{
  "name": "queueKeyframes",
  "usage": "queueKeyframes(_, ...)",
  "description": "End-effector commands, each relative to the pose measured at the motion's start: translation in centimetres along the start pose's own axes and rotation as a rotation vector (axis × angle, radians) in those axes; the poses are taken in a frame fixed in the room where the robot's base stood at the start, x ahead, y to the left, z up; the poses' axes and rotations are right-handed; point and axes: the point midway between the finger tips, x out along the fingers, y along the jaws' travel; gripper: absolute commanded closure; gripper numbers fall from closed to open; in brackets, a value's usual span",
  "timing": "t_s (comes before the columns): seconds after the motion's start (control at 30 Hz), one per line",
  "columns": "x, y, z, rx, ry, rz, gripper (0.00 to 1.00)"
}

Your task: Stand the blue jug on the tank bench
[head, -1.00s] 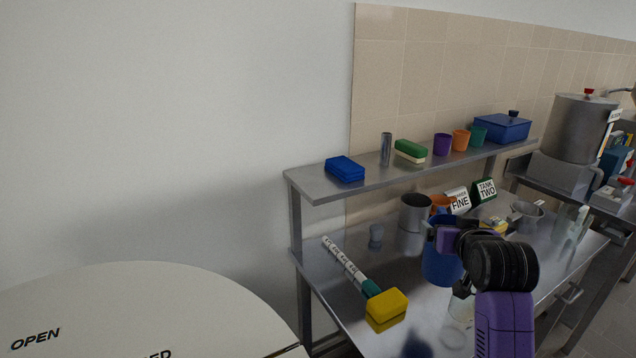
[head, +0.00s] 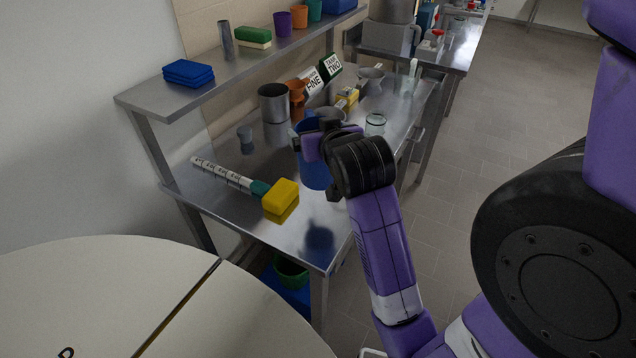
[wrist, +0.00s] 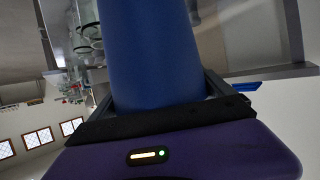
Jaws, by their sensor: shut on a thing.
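The blue jug (head: 313,172) is partly hidden behind my wrist in the head view. It fills the middle of the wrist view (wrist: 150,50), between my gripper's fingers. My gripper (wrist: 160,105) is shut on the jug; in the head view my gripper (head: 305,146) is over the steel tank bench (head: 237,215). A dark shadow or reflection shows on the bench top below the jug. The jug looks held above the bench top, but its base is hard to judge against the steel.
A yellow-headed tool (head: 281,196) with a marked handle lies on the bench's near left. A steel beaker (head: 273,103) and an orange jug (head: 298,98) stand behind. A raised shelf (head: 150,97) overhangs the back.

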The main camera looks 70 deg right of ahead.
Motion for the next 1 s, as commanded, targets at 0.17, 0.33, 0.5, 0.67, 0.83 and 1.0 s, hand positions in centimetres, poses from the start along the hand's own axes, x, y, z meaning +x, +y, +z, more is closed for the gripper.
queueKeyframes(0.17, 1.6, 0.1, 4.1, 0.0, -0.008, 0.001, 0.74)
queueKeyframes(0.33, 2.6, 0.0, 6.5, -0.001, -0.004, 0.0, 0.74)
queueKeyframes(0.5, 3.1, 0.0, 7.5, 0.0, 0.0, 0.001, 0.74)
queueKeyframes(0.67, 4.0, 0.1, 9.6, 0.0, -0.003, 0.001, 0.74)
queueKeyframes(0.83, 4.6, 0.0, 11.1, -0.001, 0.0, -0.001, 0.74)
queueKeyframes(1.0, 4.6, 0.0, 11.2, 0.0, 0.001, -0.001, 0.74)
